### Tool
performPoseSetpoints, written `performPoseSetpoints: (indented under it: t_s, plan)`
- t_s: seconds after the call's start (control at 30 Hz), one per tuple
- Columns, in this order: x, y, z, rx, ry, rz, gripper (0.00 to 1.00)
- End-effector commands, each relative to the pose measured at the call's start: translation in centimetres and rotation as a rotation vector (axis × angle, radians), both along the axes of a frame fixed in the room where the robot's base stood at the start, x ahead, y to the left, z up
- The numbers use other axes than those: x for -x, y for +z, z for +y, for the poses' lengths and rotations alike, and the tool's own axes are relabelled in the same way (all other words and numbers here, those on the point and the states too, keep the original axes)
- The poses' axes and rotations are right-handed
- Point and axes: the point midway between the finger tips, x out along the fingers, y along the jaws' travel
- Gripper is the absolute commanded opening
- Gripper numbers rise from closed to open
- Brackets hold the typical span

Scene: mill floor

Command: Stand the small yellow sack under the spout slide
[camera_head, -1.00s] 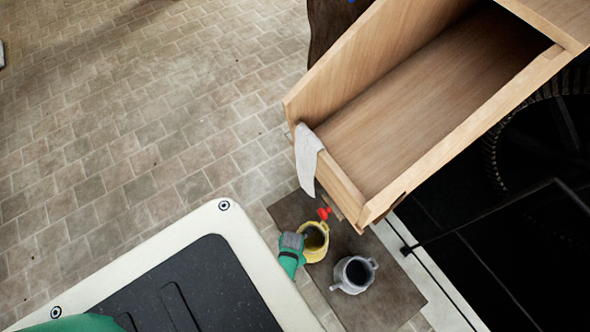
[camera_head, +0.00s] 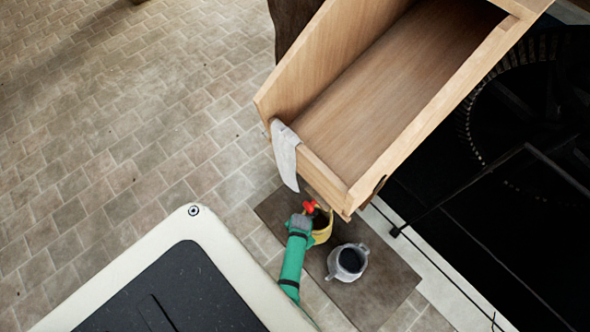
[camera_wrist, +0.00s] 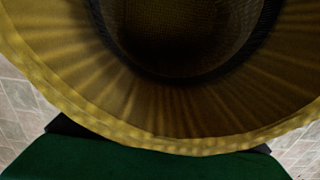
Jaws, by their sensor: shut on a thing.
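The small yellow sack (camera_head: 323,234) is open-mouthed and looks upright over the dark mat, close below the lower end of the wooden spout slide (camera_head: 390,85). The slide's lip and a red piece (camera_head: 309,207) hide part of its mouth from above. My green gripper (camera_head: 300,223) is shut on the sack's left side. In the wrist view the sack's wide mouth (camera_wrist: 160,120) fills most of the picture, its inside dark, above the green gripper body. Whether the sack's bottom touches the mat cannot be told.
A grey sack (camera_head: 348,262) stands open on the dark mat (camera_head: 385,290), just right of the yellow one. A pale cloth (camera_head: 285,155) hangs over the slide's left edge. Dark machinery with a thin bar (camera_head: 465,190) lies to the right. Paved floor (camera_head: 110,160) is clear at left.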

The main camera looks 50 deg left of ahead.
Motion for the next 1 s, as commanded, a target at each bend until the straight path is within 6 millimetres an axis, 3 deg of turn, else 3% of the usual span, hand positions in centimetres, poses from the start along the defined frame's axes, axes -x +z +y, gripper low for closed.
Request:
performPoseSetpoints:
  t_s: [0.8, 1.0]
  plan:
    - [-7.1, -0.6, -0.2, 0.000, -0.001, -0.002, 0.00]
    - [-7.5, -1.5, -0.3, 0.001, 0.000, 0.000, 0.00]
